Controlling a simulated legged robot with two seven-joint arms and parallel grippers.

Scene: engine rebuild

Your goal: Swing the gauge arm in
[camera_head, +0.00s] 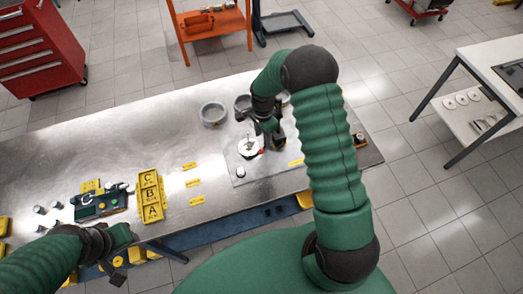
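What looks like the gauge fixture is a light grey plate (238,167) on the right part of the metal bench. A white round dial-like part (249,147) sits on the plate, with a small red piece (262,152) beside it. My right gripper (268,128) is over the plate, right next to the white part. Its fingers are small and dark, and I cannot tell whether they touch anything. The gauge arm itself is not clearly made out; my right wrist hides part of the plate. My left gripper (116,270) is low at the bench's front left edge, its fingers too small to read.
A yellow tray marked A, B, C (151,212) and a green engine block part (101,204) lie on the left half of the metal bench (110,150). Metal rings (212,113) stand behind the plate. Yellow labels (193,183) lie between tray and plate. The bench's back left is clear.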

